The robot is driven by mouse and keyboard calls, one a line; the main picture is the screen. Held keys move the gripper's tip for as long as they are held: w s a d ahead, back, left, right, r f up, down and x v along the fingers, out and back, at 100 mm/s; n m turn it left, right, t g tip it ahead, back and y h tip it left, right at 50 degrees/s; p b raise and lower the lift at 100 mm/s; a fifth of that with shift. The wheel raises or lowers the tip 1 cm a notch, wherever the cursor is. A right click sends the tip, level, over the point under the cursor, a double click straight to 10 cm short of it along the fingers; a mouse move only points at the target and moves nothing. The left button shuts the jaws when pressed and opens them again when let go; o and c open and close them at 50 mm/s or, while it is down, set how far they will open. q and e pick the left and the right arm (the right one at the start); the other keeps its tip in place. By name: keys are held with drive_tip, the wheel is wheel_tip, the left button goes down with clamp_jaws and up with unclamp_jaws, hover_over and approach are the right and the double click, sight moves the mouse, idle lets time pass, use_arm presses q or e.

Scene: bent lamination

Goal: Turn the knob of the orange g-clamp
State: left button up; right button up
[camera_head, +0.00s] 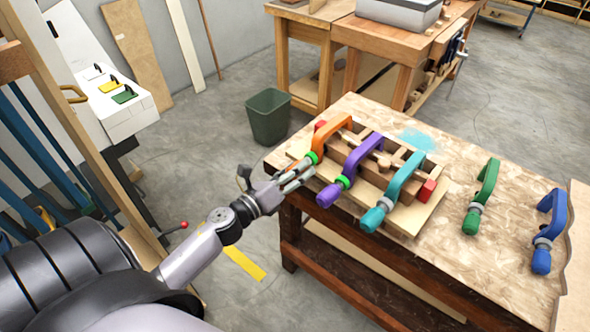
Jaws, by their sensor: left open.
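The orange g-clamp (331,130) sits at the left end of a row of clamps on a wooden form (405,158) on the workbench. Its frame arches over the form's near edge, and green shows at its near end. Its knob is largely hidden behind my gripper. My left gripper (306,171) comes in from the left with its open fingers at the near end of the orange clamp. I cannot tell whether the fingers touch the knob. My right gripper is out of view.
A purple clamp (361,155) and a teal clamp (402,180) are on the same form, close to the right. A green clamp (487,183) and a blue clamp (558,215) lie farther right on the workbench (480,268). A green bin (268,118) stands on the floor behind.

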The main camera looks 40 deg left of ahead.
use_arm(q)
drive_tip(key=shift+s, duration=0.1)
drive_tip(key=s+a, duration=0.1)
drive_tip(key=s, duration=1)
drive_tip(key=shift+s+a, duration=0.35)
drive_tip(key=shift+s, duration=0.05)
drive_tip(key=s+d+f+n+g+y, duration=0.1)
drive_tip(key=s+f+n+g+y, duration=0.2)
drive_tip(key=f+n, duration=1)
drive_tip(key=s+d+f+n+g+y, duration=0.1)
drive_tip(key=s+f+n+g, duration=0.3)
drive_tip(key=f, duration=1.6)
drive_tip(key=s+d+f+n+g, duration=0.3)
drive_tip(key=s+f, duration=0.3)
drive_tip(key=s, duration=0.2)
drive_tip(key=s+d+f+n+g+h, duration=0.1)
drive_tip(key=s+d+f+n+g, duration=0.2)
drive_tip(key=s+f, duration=0.4)
drive_tip(key=s+d+f+n+g, duration=0.3)
drive_tip(key=s+f, duration=0.3)
drive_tip(key=s, duration=0.3)
drive_tip(key=shift+s+f+n+g, duration=0.2)
drive_tip(key=shift+n+g, duration=0.2)
drive_tip(key=shift+n, duration=0.5)
